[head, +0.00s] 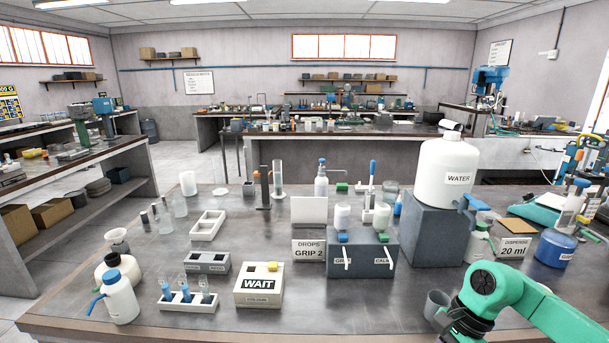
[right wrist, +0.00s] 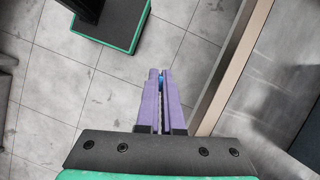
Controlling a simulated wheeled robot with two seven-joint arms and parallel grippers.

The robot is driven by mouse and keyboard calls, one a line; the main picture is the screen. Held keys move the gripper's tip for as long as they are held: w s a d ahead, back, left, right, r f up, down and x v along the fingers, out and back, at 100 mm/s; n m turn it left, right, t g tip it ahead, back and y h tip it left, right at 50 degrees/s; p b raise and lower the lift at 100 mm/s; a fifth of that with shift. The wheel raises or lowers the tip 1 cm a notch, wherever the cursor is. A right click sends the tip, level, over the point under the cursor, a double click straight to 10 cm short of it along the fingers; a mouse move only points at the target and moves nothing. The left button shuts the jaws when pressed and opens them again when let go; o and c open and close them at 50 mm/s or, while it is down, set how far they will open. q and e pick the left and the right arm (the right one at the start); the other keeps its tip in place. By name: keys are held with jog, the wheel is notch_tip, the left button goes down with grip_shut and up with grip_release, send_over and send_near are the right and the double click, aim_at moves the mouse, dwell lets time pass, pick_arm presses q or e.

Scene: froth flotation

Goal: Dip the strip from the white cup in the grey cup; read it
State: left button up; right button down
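A white cup (head: 188,183) stands at the back left of the dark bench. A grey cup (head: 437,303) is at the front right, partly hidden by my green right arm. I cannot make out a strip in the white cup. My right gripper (right wrist: 161,80) shows in the right wrist view over the tiled floor, beside the bench edge. Its purple fingers are almost together, with a small blue patch between the tips; I cannot tell what that patch is. My right fingertips are hidden in the head view. My left gripper is in neither view.
A WAIT box (head: 258,285), a rack of blue-filled tubes (head: 188,300) and a blue-capped bottle (head: 120,298) stand at the front left. A grey two-tap box (head: 347,256) is central. A WATER jug (head: 446,172) stands on a grey block (head: 432,238). Bench between WAIT box and grey cup is clear.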

jog(key=s+a+f+n+g+h, duration=0.3)
jog(key=a+f+n, duration=0.3)
jog(key=n, duration=0.8)
jog(key=shift+s+a+n+h, duration=0.2)
jog(key=shift+s+n+h, duration=0.1)
jog(key=shift+s+h, duration=0.5)
jog(key=shift+s, duration=0.1)
